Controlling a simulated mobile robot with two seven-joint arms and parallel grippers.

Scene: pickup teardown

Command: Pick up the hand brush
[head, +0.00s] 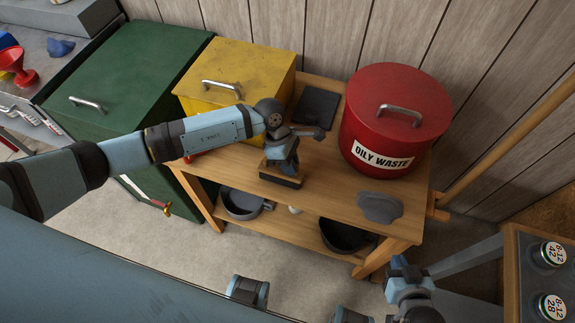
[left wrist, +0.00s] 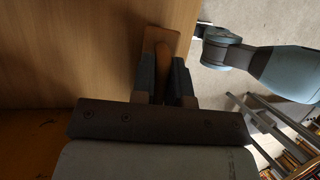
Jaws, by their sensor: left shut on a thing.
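The hand brush (head: 281,181) shows in the head view as a small dark block with a wooden edge, at the wooden bench top near its front left. My left gripper (head: 281,163) points down over it and is shut on it, hiding most of its top. In the left wrist view, a brown wooden part of the brush (left wrist: 162,60) sits between the two dark fingers of the left gripper (left wrist: 163,84). I cannot tell whether the brush still touches the bench. My right gripper (head: 402,275) is at the lower right of the head view, in front of the bench; its fingers are unclear.
A red oily waste can (head: 397,110) stands on the bench (head: 333,180), with a grey cloth-like piece (head: 380,207) in front and a dark flat pad (head: 316,106) behind. Yellow (head: 250,62) and green (head: 135,65) cabinets stand left. Pans (head: 243,205) lie on the lower shelf.

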